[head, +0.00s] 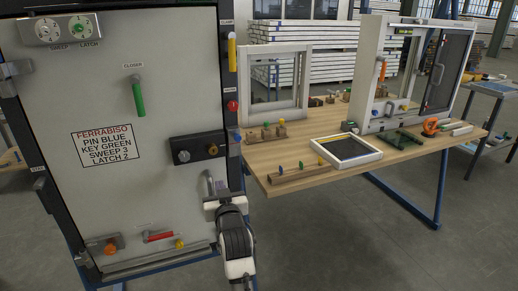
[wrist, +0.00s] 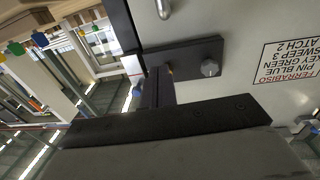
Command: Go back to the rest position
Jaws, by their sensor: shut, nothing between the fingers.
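My gripper (head: 223,190) is at the lower right of the pale door panel (head: 105,100) in the head view, just below a black plate with knobs (head: 199,148). In the wrist view the dark fingers (wrist: 158,86) are together with nothing held between them. They overlap the near end of the black plate (wrist: 195,62) in that picture; I cannot tell whether they touch it. A grey handle (head: 209,183) on the panel shows close beside my gripper.
The panel also bears a green-handled closer (head: 138,97), a red lever (head: 158,236) and two dials (head: 64,30). A wooden bench (head: 300,182) with window frames and loose parts stands to the right. Bare floor (head: 340,250) lies in front of it.

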